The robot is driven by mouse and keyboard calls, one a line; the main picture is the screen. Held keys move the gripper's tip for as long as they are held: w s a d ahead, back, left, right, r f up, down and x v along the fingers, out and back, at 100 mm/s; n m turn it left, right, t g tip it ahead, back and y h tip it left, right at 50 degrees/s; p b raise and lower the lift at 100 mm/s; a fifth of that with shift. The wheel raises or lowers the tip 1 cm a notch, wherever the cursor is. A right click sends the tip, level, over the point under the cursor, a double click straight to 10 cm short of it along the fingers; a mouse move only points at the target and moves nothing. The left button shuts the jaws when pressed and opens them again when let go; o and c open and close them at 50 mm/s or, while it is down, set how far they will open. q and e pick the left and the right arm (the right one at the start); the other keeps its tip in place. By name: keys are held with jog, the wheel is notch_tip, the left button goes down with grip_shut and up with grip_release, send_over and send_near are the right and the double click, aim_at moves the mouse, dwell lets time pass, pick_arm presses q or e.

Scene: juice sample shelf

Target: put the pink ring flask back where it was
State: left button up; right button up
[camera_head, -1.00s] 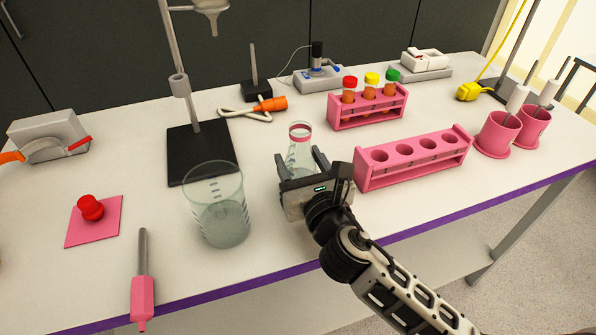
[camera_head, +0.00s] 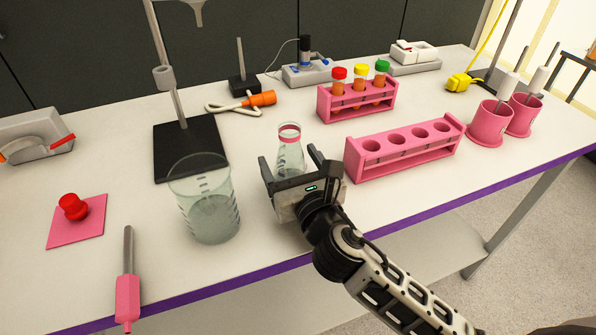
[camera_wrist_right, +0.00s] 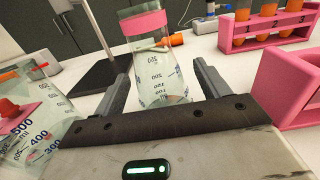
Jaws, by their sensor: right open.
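The pink ring flask (camera_head: 290,158) is a clear conical flask with a pink band at its neck. It stands upright on the white table, between the large beaker and the empty pink rack. My right gripper (camera_head: 291,162) is open, with one finger on each side of the flask. In the right wrist view the flask (camera_wrist_right: 155,70) shows between the two spread fingers (camera_wrist_right: 160,85), with a visible gap on both sides. The flask's base is partly hidden by the gripper body. My left gripper is not in view.
A large beaker (camera_head: 206,205) stands close to the left of my right gripper. An empty pink rack (camera_head: 402,154) is close on the right. Behind are a pink rack with capped tubes (camera_head: 357,103) and a black stand base (camera_head: 190,150). The table's purple front edge (camera_head: 420,219) is near.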

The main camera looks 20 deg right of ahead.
jog(key=s+b, duration=0.1)
jog(key=s, duration=0.4)
jog(key=s+b, duration=0.1)
jog(key=s, duration=0.4)
jog(key=shift+s+d, duration=0.2)
jog(key=shift+s, duration=0.1)
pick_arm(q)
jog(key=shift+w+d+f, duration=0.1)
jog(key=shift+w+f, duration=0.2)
pick_arm(e)
jog(key=shift+s+r, duration=0.1)
jog(key=shift+s, duration=0.6)
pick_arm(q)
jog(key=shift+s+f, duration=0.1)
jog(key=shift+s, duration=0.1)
